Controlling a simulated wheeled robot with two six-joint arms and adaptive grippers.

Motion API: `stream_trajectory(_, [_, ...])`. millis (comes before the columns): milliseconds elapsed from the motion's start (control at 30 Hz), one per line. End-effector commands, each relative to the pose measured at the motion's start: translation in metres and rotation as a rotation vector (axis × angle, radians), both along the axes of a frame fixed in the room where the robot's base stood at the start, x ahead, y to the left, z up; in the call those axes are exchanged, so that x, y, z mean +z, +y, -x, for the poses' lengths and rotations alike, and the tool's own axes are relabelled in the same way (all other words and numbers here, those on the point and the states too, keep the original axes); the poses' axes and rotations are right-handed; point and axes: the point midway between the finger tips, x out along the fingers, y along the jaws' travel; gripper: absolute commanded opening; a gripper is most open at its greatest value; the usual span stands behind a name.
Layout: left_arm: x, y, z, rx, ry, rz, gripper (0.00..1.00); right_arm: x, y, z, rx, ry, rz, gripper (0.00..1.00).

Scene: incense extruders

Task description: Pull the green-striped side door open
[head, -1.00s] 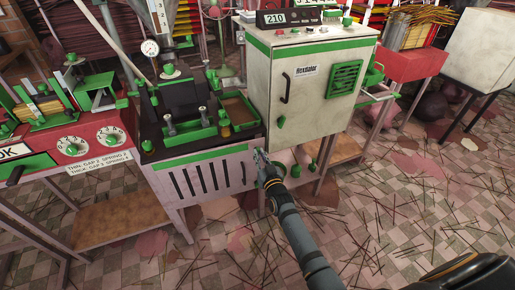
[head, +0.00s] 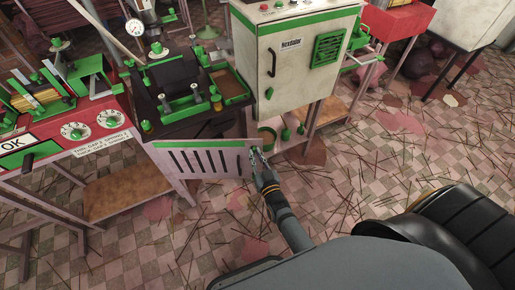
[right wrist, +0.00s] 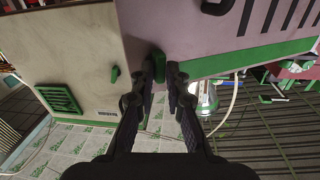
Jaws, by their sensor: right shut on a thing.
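The side door (head: 211,160) is a pale panel with dark slots and a green stripe along its top. It stands ajar, its right edge swung out from the dark-topped machine (head: 172,102). My right gripper (head: 256,158) is at the door's free right edge. In the right wrist view the gripper (right wrist: 160,82) is shut on a small green handle (right wrist: 159,64) beside the door's green stripe (right wrist: 225,62). The fingers partly hide the handle. My left gripper is not in view.
A cream cabinet (head: 292,60) with a black handle and green vent stands right of the door. A red panel with dials (head: 95,125) is at the left. The tiled floor (head: 340,190) in front is open, with scattered thin sticks.

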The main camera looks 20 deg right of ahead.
Motion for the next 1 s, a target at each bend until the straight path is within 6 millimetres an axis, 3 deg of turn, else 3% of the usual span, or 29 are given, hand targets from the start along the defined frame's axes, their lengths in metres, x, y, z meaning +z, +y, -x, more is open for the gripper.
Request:
stream_trajectory(133, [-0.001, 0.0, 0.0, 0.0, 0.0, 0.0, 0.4, 0.0, 0.003, -0.002, 0.002, 0.002, 0.0, 0.0])
stream_trajectory(167, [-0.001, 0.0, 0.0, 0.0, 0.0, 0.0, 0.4, 0.0, 0.003, -0.002, 0.002, 0.002, 0.0, 0.15])
stream_trajectory(300, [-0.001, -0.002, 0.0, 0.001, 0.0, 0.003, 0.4, 0.0, 0.003, -0.002, 0.002, 0.001, 0.001, 0.34])
stream_trajectory(833, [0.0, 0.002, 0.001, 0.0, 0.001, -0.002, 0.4, 0.0, 0.001, 0.0, 0.001, 0.001, 0.001, 0.34])
stream_trajectory(1000, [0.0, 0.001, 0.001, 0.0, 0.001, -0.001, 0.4, -0.001, 0.002, 0.024, 0.0, 0.003, 0.0, 0.34])
